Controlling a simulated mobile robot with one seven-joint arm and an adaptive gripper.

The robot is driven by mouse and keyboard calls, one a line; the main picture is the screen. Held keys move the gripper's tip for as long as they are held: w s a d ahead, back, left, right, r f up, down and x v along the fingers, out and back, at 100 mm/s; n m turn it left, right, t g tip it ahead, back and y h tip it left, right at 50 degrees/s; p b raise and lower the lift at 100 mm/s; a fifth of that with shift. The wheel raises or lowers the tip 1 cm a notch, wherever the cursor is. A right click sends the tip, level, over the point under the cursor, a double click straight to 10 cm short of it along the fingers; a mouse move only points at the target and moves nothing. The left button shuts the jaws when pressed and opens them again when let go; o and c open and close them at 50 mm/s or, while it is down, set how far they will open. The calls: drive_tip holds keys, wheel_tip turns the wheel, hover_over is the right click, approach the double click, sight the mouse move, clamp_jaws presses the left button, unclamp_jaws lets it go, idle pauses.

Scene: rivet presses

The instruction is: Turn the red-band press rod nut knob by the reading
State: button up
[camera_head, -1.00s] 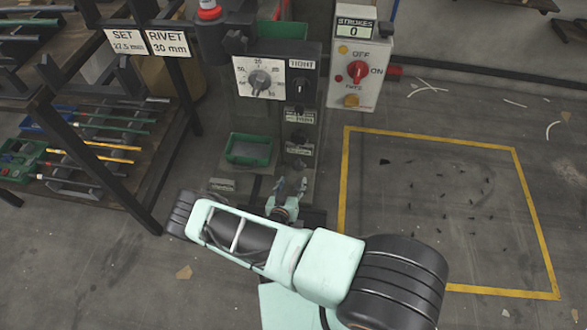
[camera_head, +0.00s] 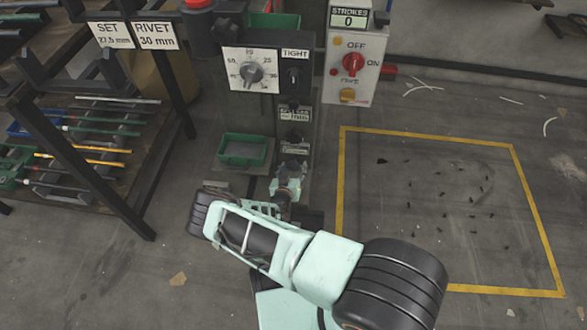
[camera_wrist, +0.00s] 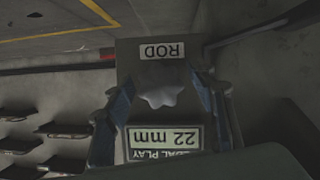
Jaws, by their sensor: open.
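In the wrist view a grey star-shaped knob (camera_wrist: 160,84) sits on a dark plate, below an upside-down ROD label (camera_wrist: 162,51). Beneath the knob in that picture, an inverted pedal play plate (camera_wrist: 165,138) reads 22 mm. My gripper (camera_wrist: 165,103) is open, with one blue finger on each side of the knob. Gaps show between fingers and knob; contact is not visible. In the head view my gripper (camera_head: 288,178) is low at the front of the press (camera_head: 325,110), covering the knob there. I cannot make out a red band around the knob.
The press carries a dial (camera_head: 250,71), a TIGHT knob (camera_head: 293,75) and a control box (camera_head: 352,65) with strokes at 0. Signs read SET 27.5 mm (camera_head: 111,35) and RIVET 30 mm (camera_head: 156,36). A green tray (camera_head: 242,150) is left of my gripper; a rack (camera_head: 90,150) is farther left.

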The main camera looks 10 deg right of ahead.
drive_tip(key=c, duration=1.2)
drive_tip(key=shift+o, duration=0.2)
drive_tip(key=shift+r+m+p, duration=0.1)
drive_tip(key=shift+m+p, duration=0.2)
drive_tip(key=shift+p, duration=0.05)
